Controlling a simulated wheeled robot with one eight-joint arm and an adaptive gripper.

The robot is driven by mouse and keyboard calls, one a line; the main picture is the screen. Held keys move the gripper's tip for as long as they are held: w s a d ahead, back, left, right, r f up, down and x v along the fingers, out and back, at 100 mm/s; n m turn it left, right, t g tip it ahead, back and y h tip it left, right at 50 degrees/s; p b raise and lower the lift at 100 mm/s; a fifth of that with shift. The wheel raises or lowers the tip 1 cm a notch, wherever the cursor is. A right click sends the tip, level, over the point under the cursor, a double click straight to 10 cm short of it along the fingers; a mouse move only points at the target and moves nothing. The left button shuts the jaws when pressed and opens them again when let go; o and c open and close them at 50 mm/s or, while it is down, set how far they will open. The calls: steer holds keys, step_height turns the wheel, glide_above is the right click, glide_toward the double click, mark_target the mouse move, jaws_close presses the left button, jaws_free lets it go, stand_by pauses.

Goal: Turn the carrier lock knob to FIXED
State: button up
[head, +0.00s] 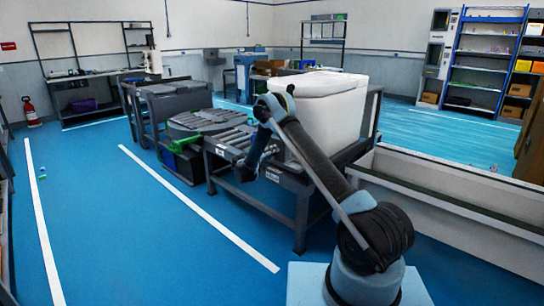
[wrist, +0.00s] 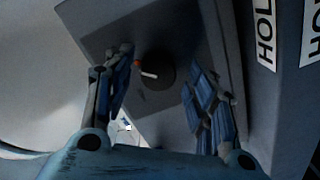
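In the wrist view a round black knob (wrist: 160,72) with a white pointer line and a red mark sits on a dark grey panel (wrist: 205,28). The pointer end with the red mark is toward the left of the picture. My gripper (wrist: 157,66) is open, with one finger on each side of the knob and visible gaps between. In the head view my gripper (head: 246,174) is low at the front side of the roller carrier station (head: 300,184). The knob cannot be made out there. No FIXED marking is readable.
White labels (wrist: 265,35) with partly cut-off lettering, seemingly "HOL", are at the right of the wrist view.

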steer(key=v, duration=1.2)
stand_by(0.3)
